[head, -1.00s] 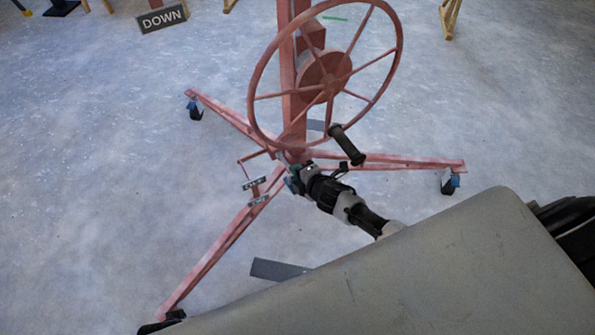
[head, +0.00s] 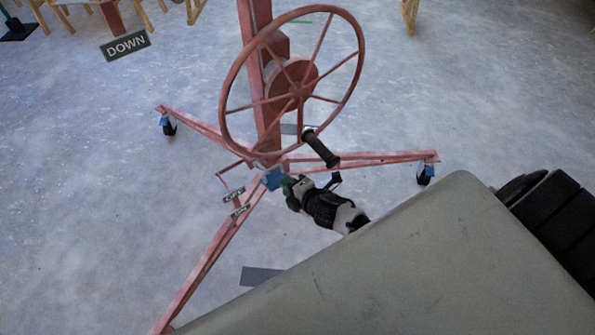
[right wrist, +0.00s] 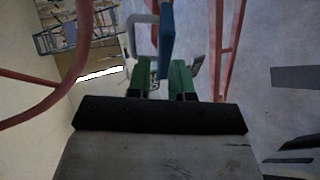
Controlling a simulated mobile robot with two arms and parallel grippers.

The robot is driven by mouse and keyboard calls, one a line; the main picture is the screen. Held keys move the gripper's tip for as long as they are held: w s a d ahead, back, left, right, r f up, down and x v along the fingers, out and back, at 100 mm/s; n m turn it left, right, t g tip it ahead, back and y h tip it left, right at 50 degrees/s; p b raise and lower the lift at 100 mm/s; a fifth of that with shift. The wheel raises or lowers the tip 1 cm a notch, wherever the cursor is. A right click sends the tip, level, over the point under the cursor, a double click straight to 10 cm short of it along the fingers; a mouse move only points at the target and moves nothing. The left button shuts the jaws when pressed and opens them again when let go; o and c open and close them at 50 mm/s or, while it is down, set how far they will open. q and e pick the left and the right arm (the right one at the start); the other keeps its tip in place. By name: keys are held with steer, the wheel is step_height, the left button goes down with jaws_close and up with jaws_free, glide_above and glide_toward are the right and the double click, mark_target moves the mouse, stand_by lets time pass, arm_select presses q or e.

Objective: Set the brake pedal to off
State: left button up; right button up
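The blue brake pedal (head: 272,179) is at the foot of the red lift's post. It also shows in the right wrist view as an upright blue plate (right wrist: 167,38). Two small dark label plates (head: 235,203) sit left of it, their text too small to read. My right gripper (head: 287,185) is right beside the pedal. In the right wrist view its green fingers (right wrist: 168,78) stand apart with a gap, the pedal's lower end at that gap. Whether they touch it I cannot tell. My left gripper is not in view.
The red handwheel (head: 291,86) with its dark handle (head: 321,149) stands just above my right gripper. Red legs (head: 380,159) on casters spread over the floor. A DOWN sign (head: 125,46) lies at the back left. The floor on the left is clear.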

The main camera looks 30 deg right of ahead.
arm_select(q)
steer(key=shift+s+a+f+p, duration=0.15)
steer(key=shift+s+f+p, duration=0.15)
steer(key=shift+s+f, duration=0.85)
arm_select(e)
steer(key=shift+v, duration=2.2)
